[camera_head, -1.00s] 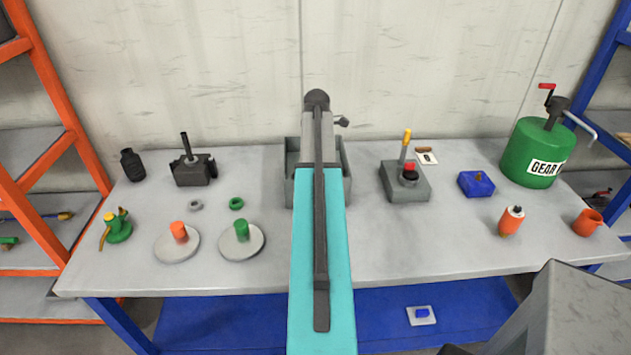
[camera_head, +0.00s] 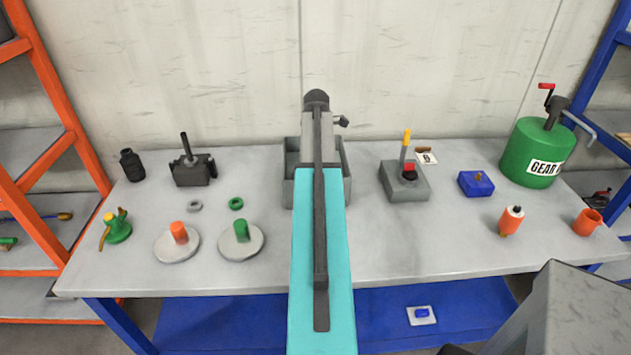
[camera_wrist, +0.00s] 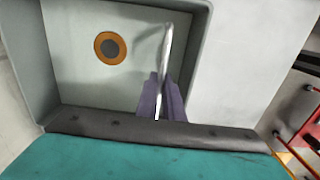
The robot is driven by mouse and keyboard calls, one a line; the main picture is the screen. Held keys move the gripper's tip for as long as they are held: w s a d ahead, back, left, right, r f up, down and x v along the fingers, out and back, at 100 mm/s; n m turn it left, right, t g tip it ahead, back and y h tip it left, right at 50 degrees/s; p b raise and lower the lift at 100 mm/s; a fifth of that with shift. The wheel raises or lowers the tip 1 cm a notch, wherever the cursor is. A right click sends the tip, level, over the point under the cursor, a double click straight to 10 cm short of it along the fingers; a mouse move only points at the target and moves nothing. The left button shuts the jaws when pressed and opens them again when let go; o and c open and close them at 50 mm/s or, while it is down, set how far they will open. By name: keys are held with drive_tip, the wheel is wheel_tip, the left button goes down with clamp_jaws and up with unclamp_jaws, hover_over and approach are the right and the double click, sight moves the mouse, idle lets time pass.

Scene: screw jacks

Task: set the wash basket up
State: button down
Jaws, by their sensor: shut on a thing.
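A grey open tank (camera_head: 345,175) stands at the back middle of the bench, largely hidden behind my arm in the head view. The wrist view looks down into this grey tank (camera_wrist: 52,60). An orange ring with a dark centre (camera_wrist: 110,47) shows on its pale floor. My gripper (camera_wrist: 162,97) is shut on a thin silver bar (camera_wrist: 167,45), perhaps the wash basket's handle. The bar stands up between the purple-grey fingers. The rest of the basket cannot be made out. My arm hides the gripper in the head view.
Right of the tank stand a grey block with a yellow-tipped lever (camera_head: 405,185), a blue block (camera_head: 476,184) and a green gear drum (camera_head: 536,150). At left are a dark jack body (camera_head: 193,170), round plates with orange (camera_head: 178,246) and green (camera_head: 241,243) posts, and small rings.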

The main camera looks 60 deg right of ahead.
drive_tip(key=shift+w+d+r, duration=0.1)
drive_tip(key=shift+d+r, duration=0.1)
drive_tip(key=shift+r, duration=0.25)
idle(0.4)
drive_tip(key=shift+r+p, duration=0.4)
drive_tip(key=shift+p, duration=0.1)
drive_tip(key=shift+r+p, duration=1.8)
drive_tip(key=shift+r, duration=1.05)
drive_tip(key=c, duration=1.8)
unclamp_jaws()
drive_tip(key=shift+o, duration=0.6)
drive_tip(key=shift+a+f, duration=0.1)
drive_tip(key=shift+f, duration=0.1)
wheel_tip(320, 180, up, 10)
drive_tip(key=p, duration=0.5)
